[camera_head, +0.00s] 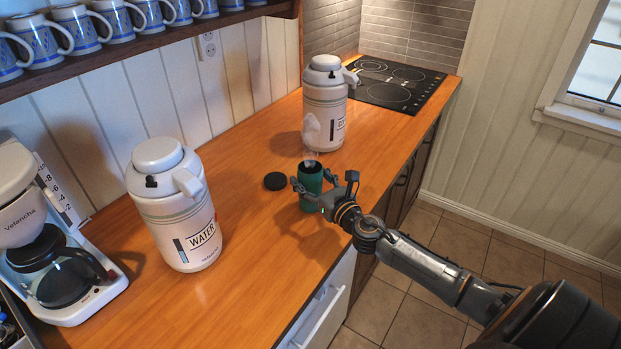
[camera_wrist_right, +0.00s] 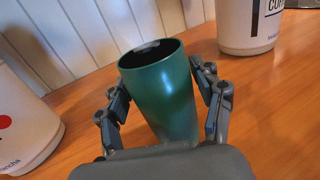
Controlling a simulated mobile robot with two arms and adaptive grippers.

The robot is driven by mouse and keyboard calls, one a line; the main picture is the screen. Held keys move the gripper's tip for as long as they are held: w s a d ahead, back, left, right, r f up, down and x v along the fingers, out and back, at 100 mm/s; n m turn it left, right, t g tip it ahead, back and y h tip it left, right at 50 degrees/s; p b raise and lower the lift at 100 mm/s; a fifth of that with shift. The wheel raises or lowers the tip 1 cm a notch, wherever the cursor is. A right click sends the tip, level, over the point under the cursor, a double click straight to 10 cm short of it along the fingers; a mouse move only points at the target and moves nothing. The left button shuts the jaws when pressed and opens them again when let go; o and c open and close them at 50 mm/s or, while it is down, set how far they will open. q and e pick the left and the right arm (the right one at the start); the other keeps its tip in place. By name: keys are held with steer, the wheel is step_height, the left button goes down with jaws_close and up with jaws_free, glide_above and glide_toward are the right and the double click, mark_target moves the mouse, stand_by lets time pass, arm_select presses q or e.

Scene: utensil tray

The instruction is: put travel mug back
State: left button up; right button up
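The green travel mug (camera_head: 311,190) stands upright on the wooden counter, without its lid. Its open dark top also shows in the right wrist view (camera_wrist_right: 165,95). A round black lid (camera_head: 275,181) lies on the counter left of the mug. My right gripper (camera_head: 315,184) has one finger on each side of the mug, and in the right wrist view (camera_wrist_right: 158,85) the fingertips look to touch its sides. The mug's lower part is partly hidden by the gripper in the wrist view. My left gripper is not in view.
A white dispenser (camera_head: 325,105) stands just behind the mug. The WATER dispenser (camera_head: 172,205) stands front left, beside a coffee maker (camera_head: 60,265). A black cooktop (camera_head: 395,82) is at the far end. Counter between the dispensers is mostly clear.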

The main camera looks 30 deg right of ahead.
stand_by(0.3)
steer(key=shift+r+p, duration=0.3)
steer(key=s+b, duration=0.1)
steer(key=s, duration=0.6)
steer(key=s+b, duration=0.1)
steer(key=s, duration=0.2)
steer(key=shift+s+f+b, duration=0.2)
steer(key=shift+f+b, duration=0.1)
steer(key=shift+b, duration=0.05)
steer(key=shift+s+r, duration=0.15)
steer(key=shift+s, duration=0.7)
